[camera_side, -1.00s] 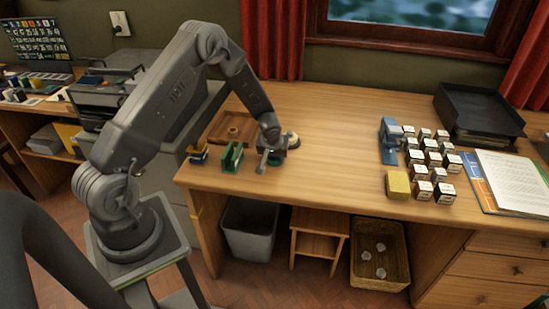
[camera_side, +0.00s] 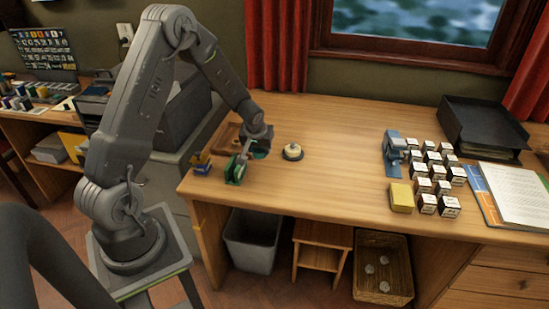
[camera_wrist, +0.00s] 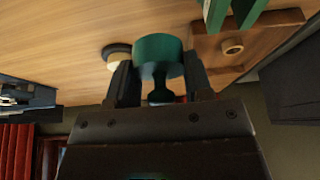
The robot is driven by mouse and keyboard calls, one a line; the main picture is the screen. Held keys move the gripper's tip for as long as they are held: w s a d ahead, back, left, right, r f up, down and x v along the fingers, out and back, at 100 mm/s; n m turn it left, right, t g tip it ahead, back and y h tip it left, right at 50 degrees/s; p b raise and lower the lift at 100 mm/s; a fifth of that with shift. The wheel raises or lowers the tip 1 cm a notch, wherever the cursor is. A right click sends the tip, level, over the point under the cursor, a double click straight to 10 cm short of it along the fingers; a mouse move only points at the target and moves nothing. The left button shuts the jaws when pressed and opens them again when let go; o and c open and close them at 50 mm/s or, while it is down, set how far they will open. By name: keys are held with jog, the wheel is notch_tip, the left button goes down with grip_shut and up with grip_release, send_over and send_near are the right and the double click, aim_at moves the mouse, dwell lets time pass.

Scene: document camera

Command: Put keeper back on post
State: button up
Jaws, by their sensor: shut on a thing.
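My gripper (camera_wrist: 158,80) is shut on a green round-headed piece (camera_wrist: 158,50) with a narrow dark green stem, seen between the fingers in the wrist view. I take this piece to be the keeper. In the side view my gripper (camera_side: 248,150) is above the desk's left part, and the held green piece (camera_side: 262,151) shows partly behind it. A green upright stand (camera_side: 235,170) is just left of and below the gripper there. A wooden tray (camera_side: 222,141) lies behind, partly hidden by the arm. A short round wooden post (camera_wrist: 232,46) shows on it in the wrist view.
A cream-topped round thing on a dark base (camera_side: 292,152) stands right of the gripper. A small blue and yellow object (camera_side: 201,163) is near the left edge. A blue device (camera_side: 396,152), several small boxes and a yellow block (camera_side: 401,197) are farther right. The middle desk is clear.

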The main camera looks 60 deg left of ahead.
jog(key=s+a+r, duration=0.3)
jog(key=s, duration=0.1)
send_over(294, 143)
jog(key=shift+s+r, duration=0.1)
jog(key=shift+r, duration=0.2)
jog(key=shift+f, duration=0.15)
jog(key=shift+f, duration=2.35)
jog(key=shift+f, duration=1.55)
dwell(0.9)
dwell(0.7)
jog(key=o, duration=0.7)
jog(key=shift+r, duration=0.1)
